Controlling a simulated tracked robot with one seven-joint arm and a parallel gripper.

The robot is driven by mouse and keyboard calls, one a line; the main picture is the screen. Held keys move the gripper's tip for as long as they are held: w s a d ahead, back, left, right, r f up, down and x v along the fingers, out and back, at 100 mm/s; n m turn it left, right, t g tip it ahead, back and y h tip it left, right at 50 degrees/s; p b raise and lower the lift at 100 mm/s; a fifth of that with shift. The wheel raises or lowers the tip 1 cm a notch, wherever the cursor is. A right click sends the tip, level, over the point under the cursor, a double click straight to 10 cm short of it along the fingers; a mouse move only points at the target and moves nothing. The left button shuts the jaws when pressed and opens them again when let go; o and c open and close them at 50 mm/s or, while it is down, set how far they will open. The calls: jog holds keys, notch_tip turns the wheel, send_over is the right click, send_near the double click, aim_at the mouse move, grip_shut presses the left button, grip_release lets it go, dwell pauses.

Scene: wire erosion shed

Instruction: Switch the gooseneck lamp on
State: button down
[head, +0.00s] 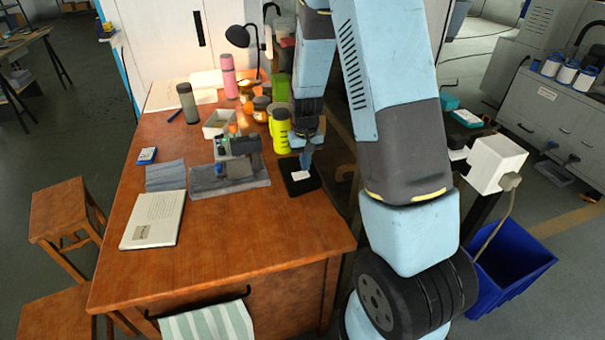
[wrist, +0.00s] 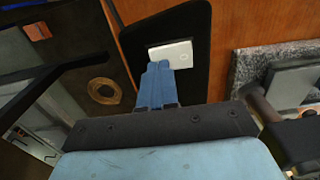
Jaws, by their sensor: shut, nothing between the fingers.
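The gooseneck lamp (head: 238,36) stands at the back of the wooden table, with a black shade and a curved neck. A warm patch shows on the table below it, but I cannot tell whether the lamp is lit. A white plate (head: 299,175) with a small round mark lies on a black pad (head: 291,188) near the table's right edge. The plate (wrist: 172,53) and pad (wrist: 196,22) also show in the wrist view. My gripper (head: 306,165) is shut and empty, its blue fingertips (wrist: 158,68) pointing at the plate's near edge. I cannot tell whether they touch it.
A yellow bottle (head: 280,132) stands just behind the pad. A small machine on a grey stone slab (head: 228,180) sits left of the pad. A book (head: 153,220) lies further left. A blue bin (head: 510,265) stands at right.

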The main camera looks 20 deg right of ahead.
jog(key=shift+f, duration=0.75)
dwell(0.4)
jog(key=shift+r, duration=3.55)
jog(key=s+r+t, duration=0.1)
jog(key=s+r, duration=0.4)
jog(key=r, duration=0.4)
jog(key=s+r+t, duration=0.2)
jog(key=s+r, duration=0.3)
jog(key=r, duration=0.4)
jog(key=s+r+t, duration=0.1)
jog(key=s+r, duration=0.3)
jog(key=s, duration=0.4)
jog(key=s+r+t, duration=0.1)
jog(key=s+r, duration=0.4)
jog(key=s, duration=0.4)
jog(key=shift+d+t, duration=0.3)
jog(key=shift+d, duration=0.05)
